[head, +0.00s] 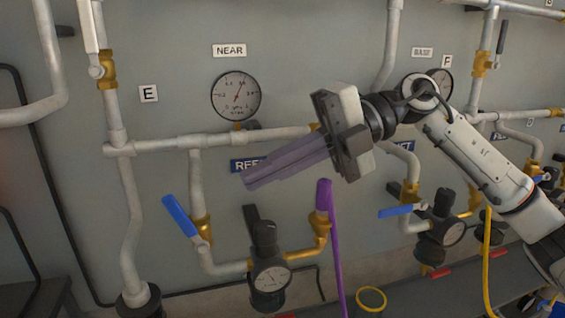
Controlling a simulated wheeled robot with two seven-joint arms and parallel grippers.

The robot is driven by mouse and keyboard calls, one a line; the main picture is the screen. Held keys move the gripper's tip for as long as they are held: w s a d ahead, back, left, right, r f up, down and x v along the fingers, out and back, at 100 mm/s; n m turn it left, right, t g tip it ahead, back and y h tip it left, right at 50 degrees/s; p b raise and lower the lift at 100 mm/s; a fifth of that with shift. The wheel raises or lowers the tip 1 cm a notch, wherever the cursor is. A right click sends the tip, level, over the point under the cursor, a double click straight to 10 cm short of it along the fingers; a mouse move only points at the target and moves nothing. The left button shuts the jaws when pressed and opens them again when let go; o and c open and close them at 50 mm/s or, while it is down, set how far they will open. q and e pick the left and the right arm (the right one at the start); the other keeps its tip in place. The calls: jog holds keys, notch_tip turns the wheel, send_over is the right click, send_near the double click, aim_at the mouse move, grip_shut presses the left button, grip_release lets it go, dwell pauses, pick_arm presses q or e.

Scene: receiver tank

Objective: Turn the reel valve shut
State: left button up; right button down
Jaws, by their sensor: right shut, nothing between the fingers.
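The reel sign (240,166) is a blue plate on the wall, partly covered by my right gripper. Below and left of it, a valve with a blue lever (179,215) and brass body (202,229) sits on a grey drop pipe. The lever slants up and left from the valve, at an angle to the pipe. My right gripper (246,182) comes in from the right, its long purplish fingers shut and empty, pointing left and slightly down. The fingertips are above and right of the lever, apart from it in the picture. My left gripper is out of view.
Right of the valve are a regulator with a dial (270,279) and a purple hose (333,250) on a brass elbow. A second blue lever (396,211) is farther right. A round gauge (236,96) hangs under the NEAR sign (229,50). A vertical pipe (129,220) stands left.

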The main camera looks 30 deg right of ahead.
aim_at(184, 211)
jog(key=x, duration=0.8)
jog(key=shift+a+f, duration=0.1)
jog(key=shift+a, duration=0.1)
jog(key=shift+w, duration=0.1)
